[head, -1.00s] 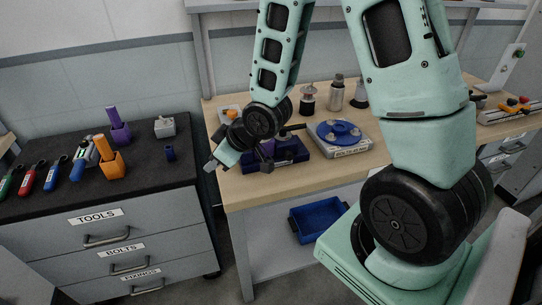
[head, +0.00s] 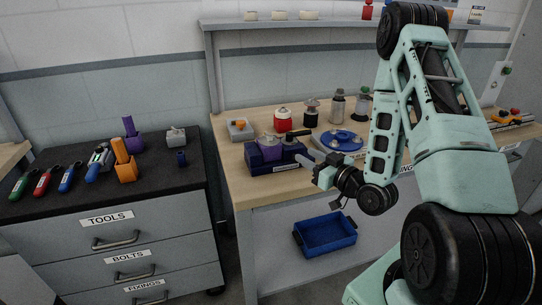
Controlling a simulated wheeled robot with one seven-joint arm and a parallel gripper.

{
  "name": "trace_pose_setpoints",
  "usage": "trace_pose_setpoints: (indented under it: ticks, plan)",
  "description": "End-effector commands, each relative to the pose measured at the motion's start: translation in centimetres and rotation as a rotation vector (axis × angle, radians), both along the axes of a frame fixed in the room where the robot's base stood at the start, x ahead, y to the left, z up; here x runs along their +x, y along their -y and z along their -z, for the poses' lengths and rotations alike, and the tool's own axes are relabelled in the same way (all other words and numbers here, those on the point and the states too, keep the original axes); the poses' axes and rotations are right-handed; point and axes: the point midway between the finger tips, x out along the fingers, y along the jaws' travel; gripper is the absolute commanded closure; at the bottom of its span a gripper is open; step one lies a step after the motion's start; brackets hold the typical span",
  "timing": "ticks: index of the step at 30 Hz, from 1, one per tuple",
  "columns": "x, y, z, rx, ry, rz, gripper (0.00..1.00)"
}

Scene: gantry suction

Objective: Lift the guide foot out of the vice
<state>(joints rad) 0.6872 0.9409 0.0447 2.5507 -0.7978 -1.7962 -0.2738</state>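A dark blue vice (head: 262,162) stands on the left front part of the wooden bench. A black part shows at the vice's right. My gripper (head: 308,167) is just right of the vice, pointing left towards it. Its two fingers look apart, with nothing seen between them. The purple piece appears clear of the fingers.
A grey block (head: 240,130) and a red pot (head: 283,120) stand behind the vice. A blue disc on a plate (head: 342,140) is to the right, with several bottles behind. A blue bin (head: 327,234) is below. Tools lie on the black cabinet (head: 60,213) at left.

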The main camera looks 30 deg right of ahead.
Motion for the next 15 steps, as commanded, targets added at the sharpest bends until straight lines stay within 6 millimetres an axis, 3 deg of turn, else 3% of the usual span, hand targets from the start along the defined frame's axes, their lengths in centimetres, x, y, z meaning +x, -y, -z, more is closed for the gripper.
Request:
trace_pose_setpoints:
  ticks: [1,15]
  plan:
    - [0.4,0.0,0.7,-0.006,0.005,-0.003,0.64]
    - [4.5,-0.6,0.7,-0.004,0.002,-0.003,0.64]
